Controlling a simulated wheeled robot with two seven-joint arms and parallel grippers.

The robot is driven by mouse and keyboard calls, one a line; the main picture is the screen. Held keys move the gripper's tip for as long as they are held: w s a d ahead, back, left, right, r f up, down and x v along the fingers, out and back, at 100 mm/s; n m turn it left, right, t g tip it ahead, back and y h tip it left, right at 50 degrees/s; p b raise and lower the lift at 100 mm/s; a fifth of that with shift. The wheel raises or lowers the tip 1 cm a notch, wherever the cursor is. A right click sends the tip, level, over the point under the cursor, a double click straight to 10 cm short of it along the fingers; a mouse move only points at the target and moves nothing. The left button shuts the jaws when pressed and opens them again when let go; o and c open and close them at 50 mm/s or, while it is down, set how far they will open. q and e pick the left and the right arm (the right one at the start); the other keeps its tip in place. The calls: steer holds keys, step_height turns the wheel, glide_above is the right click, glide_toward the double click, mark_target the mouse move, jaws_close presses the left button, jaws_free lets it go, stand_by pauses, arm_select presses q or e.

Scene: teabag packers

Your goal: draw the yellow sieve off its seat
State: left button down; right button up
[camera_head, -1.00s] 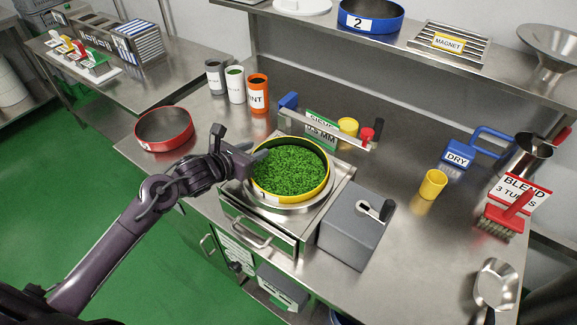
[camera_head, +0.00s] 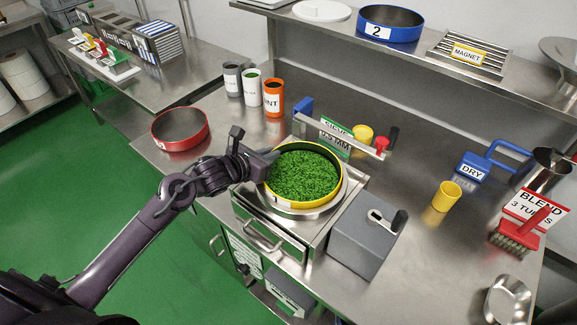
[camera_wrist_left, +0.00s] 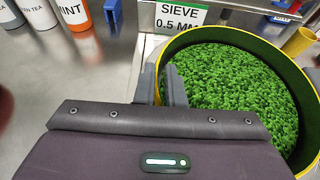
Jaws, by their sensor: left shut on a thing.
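The yellow sieve (camera_head: 292,206) is full of green leaf and sits level on its round steel seat (camera_head: 326,208) on the sifter. My left gripper (camera_head: 268,160) is at the sieve's left rim, its fingers shut on the rim wall. In the left wrist view the two fingers (camera_wrist_left: 161,86) straddle the sieve's yellow rim (camera_wrist_left: 232,26). The gripper hides part of the left rim. I cannot tell any gap between sieve and seat. My right gripper is not in view.
A red sieve (camera_head: 160,145) stands to the left on the bench. The sign plate (camera_head: 337,135) and bar are just behind the seat. A grey box (camera_head: 358,240) with a lever is at its right. Tea canisters (camera_head: 273,100) stand behind; a yellow cup (camera_head: 446,197) is further right.

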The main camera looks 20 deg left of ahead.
arm_select(q)
steer(key=shift+r, duration=0.15)
step_height(320, 180, up, 20)
steer(key=b, duration=0.2)
stand_by(0.4)
